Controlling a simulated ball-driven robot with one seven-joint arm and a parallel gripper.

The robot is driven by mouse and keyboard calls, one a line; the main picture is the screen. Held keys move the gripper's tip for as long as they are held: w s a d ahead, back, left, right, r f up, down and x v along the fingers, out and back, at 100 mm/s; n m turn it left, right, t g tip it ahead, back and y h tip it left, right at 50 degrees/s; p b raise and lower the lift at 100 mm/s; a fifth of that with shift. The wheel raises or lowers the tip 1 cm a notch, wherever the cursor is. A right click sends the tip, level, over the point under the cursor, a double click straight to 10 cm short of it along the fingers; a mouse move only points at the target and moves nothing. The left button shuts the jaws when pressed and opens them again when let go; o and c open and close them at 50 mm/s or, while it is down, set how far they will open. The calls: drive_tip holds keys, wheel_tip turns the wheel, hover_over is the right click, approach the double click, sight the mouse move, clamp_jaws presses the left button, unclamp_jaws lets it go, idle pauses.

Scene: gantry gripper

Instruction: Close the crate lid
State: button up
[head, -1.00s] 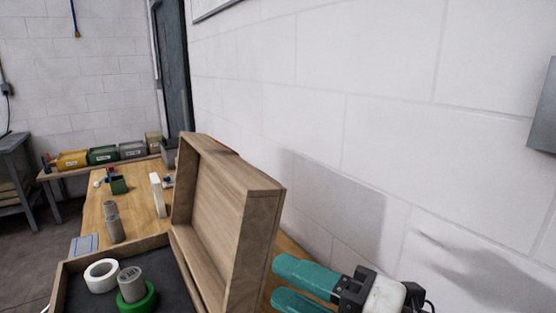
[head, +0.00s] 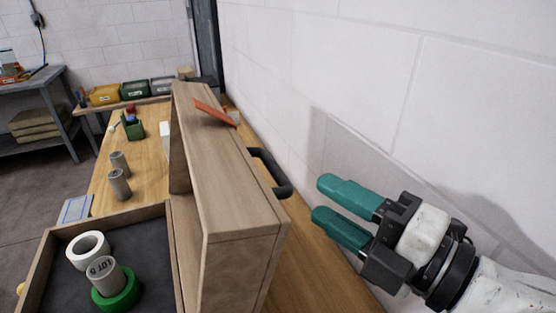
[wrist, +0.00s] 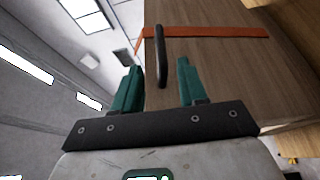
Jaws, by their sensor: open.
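The wooden crate lid (head: 235,185) stands up on edge at the right side of the crate (head: 43,262) in the head view. Its black handle (head: 283,186) sticks out on the wall side. My gripper (head: 332,204) is right of the lid, between it and the wall, with its teal fingers open, empty and apart from the handle. In the wrist view the lid (wrist: 225,75) faces the fingers. The handle (wrist: 161,57) shows ahead, in line with the gap between the fingers of my gripper (wrist: 157,78).
In the crate lie a white tape roll (head: 88,250) and a green roll (head: 118,288) with a grey cylinder (head: 103,272). Grey cylinders (head: 119,184) and colored bins (head: 104,95) stand beyond. The white wall (head: 450,110) is close on the right. An orange strip (head: 216,113) crosses the lid.

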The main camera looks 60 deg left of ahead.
sight(279, 169)
drive_tip(key=p+x, duration=0.3)
drive_tip(key=x, duration=0.6)
drive_tip(key=shift+s+a, duration=0.1)
drive_tip(key=shift+a, duration=0.05)
drive_tip(key=shift+s+a+f+p, duration=0.1)
drive_tip(key=shift+s+a+p, duration=0.05)
drive_tip(key=shift+a+p, duration=0.3)
drive_tip(key=shift+c, duration=0.3)
clamp_jaws()
